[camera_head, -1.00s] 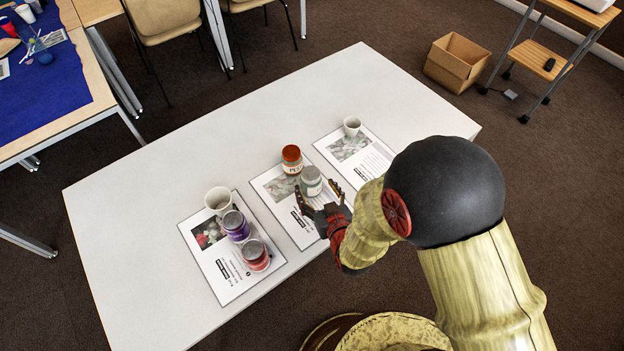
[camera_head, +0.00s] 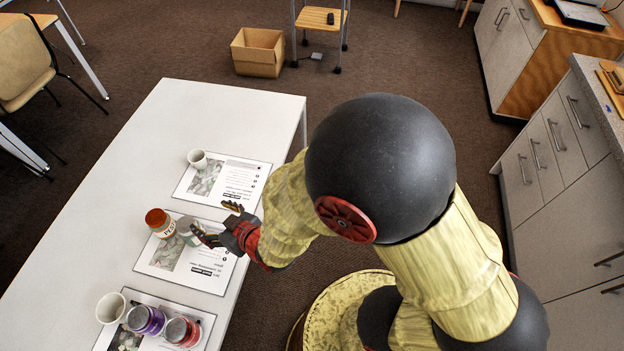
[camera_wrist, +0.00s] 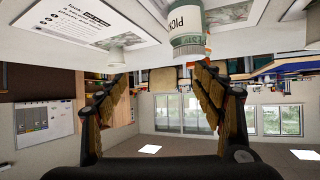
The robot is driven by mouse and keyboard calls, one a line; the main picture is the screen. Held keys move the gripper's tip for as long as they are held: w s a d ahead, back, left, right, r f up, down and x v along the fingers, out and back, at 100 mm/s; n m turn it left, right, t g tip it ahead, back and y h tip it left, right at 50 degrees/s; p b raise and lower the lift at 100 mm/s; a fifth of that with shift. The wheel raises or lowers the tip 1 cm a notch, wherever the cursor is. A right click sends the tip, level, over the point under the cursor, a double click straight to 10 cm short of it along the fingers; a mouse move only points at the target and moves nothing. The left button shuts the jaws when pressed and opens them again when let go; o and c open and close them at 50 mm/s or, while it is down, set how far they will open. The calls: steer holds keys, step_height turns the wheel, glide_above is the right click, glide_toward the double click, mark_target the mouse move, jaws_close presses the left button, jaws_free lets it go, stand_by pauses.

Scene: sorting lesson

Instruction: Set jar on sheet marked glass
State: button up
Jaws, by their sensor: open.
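A grey-lidded jar (camera_head: 187,230) with a pale label stands on the middle sheet (camera_head: 205,275). Its label, partly reading "PICK", shows in the wrist view (camera_wrist: 189,28), which looks upside down. In the wrist view the jar appears beyond the open fingertips (camera_wrist: 158,72). The sheet headings are too small to read, so I cannot tell which says glass.
The far sheet (camera_head: 240,175) holds a white cup (camera_head: 197,159).

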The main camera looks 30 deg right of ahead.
steer(key=s+d+r+m+g+h, duration=0.2)
steer(key=d+r+m+h, duration=0.15)
steer(key=d+r, duration=1.15)
steer(key=s+d+r+m+g+h, duration=0.1)
steer(key=s+d+r, duration=0.3)
steer(key=s, duration=0.3)
steer(key=s+d+r+g+h, duration=0.1)
steer(key=s+d+r+g, duration=0.1)
steer(key=s, duration=0.5)
step_height(320, 180, up, 3)
steer(key=shift+s+d+f+m, duration=0.15)
steer(key=shift+d+m, duration=0.2)
steer(key=shift+d, duration=0.5)
